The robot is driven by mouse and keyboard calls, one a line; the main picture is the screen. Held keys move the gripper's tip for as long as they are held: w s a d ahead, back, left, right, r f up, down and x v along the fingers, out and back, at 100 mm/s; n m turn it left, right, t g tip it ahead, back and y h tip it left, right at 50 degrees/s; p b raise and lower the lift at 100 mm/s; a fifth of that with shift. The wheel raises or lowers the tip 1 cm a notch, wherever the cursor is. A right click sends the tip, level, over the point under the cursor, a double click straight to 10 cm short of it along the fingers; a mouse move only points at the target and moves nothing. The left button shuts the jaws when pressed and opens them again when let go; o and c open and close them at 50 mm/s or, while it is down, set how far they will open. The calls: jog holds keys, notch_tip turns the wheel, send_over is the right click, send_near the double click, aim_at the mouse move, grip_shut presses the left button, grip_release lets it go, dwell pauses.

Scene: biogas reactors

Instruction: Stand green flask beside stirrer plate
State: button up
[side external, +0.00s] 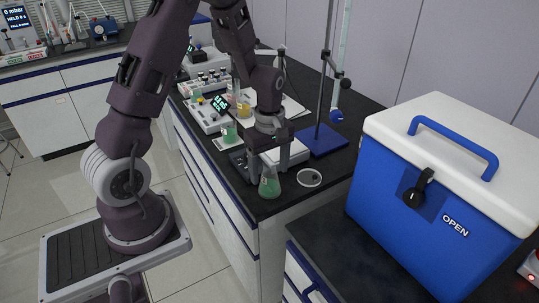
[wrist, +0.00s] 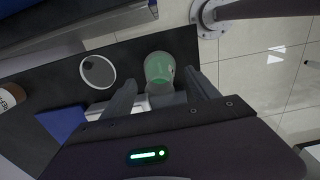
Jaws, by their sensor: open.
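The green flask (side external: 269,186) is a clear conical flask with green liquid, upright on the dark bench near its front corner. In the wrist view the flask (wrist: 160,68) shows from above, just beyond and between my fingertips. My gripper (side external: 269,158) is open, right at the flask's neck; whether the fingers touch it I cannot tell. A low white device (side external: 291,153), possibly the stirrer plate, sits just behind the flask, partly hidden by my gripper. A corner of it shows between the fingers in the wrist view.
A round white-rimmed dish (side external: 309,178) lies right of the flask. A blue stand base (side external: 319,141) with a rod is behind. A green beaker (side external: 229,132) and a device with a display (side external: 210,115) are farther back. A large blue cool box (side external: 430,200) stands at right.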

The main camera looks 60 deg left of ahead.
jog(key=s+d+r+m+t, duration=0.1)
jog(key=s+d+r+m, duration=0.15)
jog(key=r, duration=0.65)
jog(key=s+d+r+m+t, duration=0.1)
jog(key=s+d+r+m, duration=0.15)
jog(key=r, duration=0.55)
jog(key=s+d+r+m+t, duration=0.1)
jog(key=s+d+r+m, duration=0.1)
jog(key=s+m, duration=0.4)
jog(key=s+d+r+m+t, duration=0.2)
jog(key=s+d+r+m, duration=0.1)
jog(key=s+m, duration=0.3)
jog(key=shift+s+d+r+m+t, duration=0.2)
jog(key=shift+d+r+m+t, duration=0.1)
jog(key=shift+d+m, duration=0.25)
